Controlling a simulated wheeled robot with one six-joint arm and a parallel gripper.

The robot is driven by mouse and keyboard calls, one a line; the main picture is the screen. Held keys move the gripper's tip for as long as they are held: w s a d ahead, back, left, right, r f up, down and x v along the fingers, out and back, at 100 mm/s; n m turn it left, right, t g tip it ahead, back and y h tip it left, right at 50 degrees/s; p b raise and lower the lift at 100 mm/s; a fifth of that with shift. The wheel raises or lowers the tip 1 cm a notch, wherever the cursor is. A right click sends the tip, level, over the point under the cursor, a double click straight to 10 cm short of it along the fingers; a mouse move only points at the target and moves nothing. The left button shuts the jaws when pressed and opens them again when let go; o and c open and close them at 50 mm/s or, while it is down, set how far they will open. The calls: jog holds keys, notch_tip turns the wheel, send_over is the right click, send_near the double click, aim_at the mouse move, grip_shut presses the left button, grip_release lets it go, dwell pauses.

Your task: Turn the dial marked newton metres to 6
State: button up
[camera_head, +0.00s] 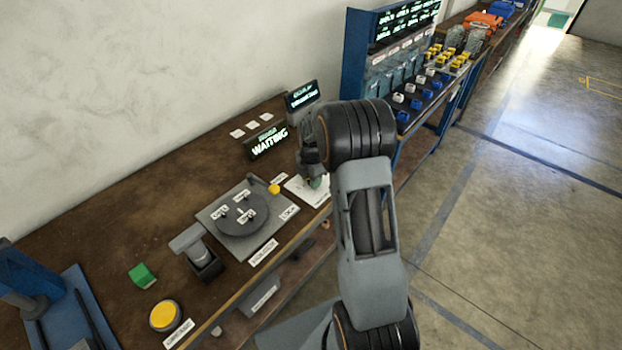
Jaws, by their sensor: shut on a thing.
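My gripper (313,172) points down over a pale plate (297,188) at the front right of the brown bench. It is shut on a small greenish knob, which seems to be the dial (316,183), at the plate's right part. My arm and fingers hide most of the dial. Its marking, its scale and the number it points to cannot be read here. A display (268,140) behind the plate reads WAITING. A second small display (302,95) stands further back, its text too small to read surely.
A grey-headed tool (196,250), green block (143,276) and yellow button (165,315) are nearer. A blue rack (360,60) stands beyond.

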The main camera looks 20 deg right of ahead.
jog(key=shift+m, duration=0.4)
jog(key=m+b, duration=0.1)
jog(key=m, duration=0.3)
jog(key=shift+m, duration=0.4)
jog(key=m+b, duration=0.1)
jog(key=m, duration=0.5)
jog(key=shift+w, duration=0.15)
jog(key=m, duration=0.6)
jog(key=shift+d+f+m, duration=0.1)
jog(key=shift+d+m, duration=0.1)
jog(key=shift+m, duration=0.1)
jog(key=m, duration=0.5)
jog(key=shift+m+b, duration=0.3)
jog(key=shift+b, duration=0.1)
jog(key=shift+d, duration=0.1)
jog(key=o, duration=0.9)
